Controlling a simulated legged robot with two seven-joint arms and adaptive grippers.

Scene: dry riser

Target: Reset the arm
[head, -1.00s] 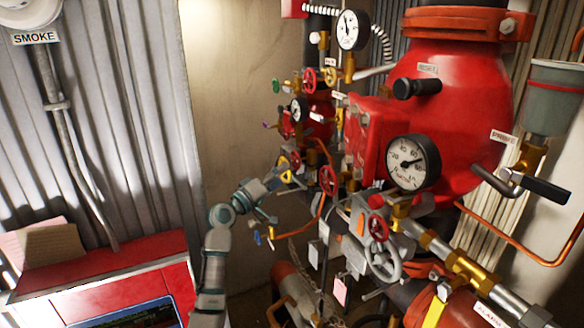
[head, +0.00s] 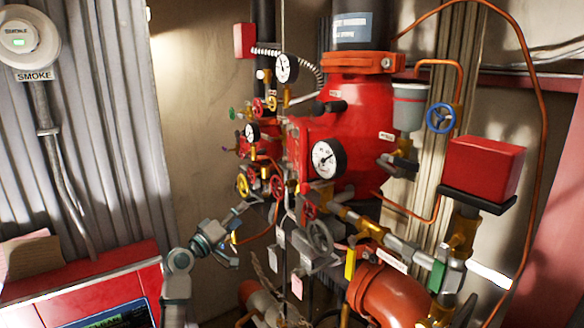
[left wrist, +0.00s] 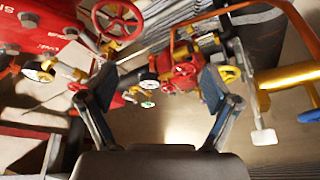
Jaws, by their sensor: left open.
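My left arm (head: 178,285) rises from the bottom of the head view, left of the red valve assembly. My left gripper (head: 236,236) is at its end, in front of the lower left pipes and small valves. In the left wrist view my left gripper (left wrist: 158,88) has its two fingers spread wide. Nothing is held between them. I cannot tell the exact distance from the fingers to the pipes. My right gripper is not in view.
The large red valve body (head: 355,125) fills the middle, with a front gauge (head: 328,158). A red box (head: 483,168) and blue handwheel (head: 440,118) are at the right. A red cabinet (head: 85,285) stands lower left.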

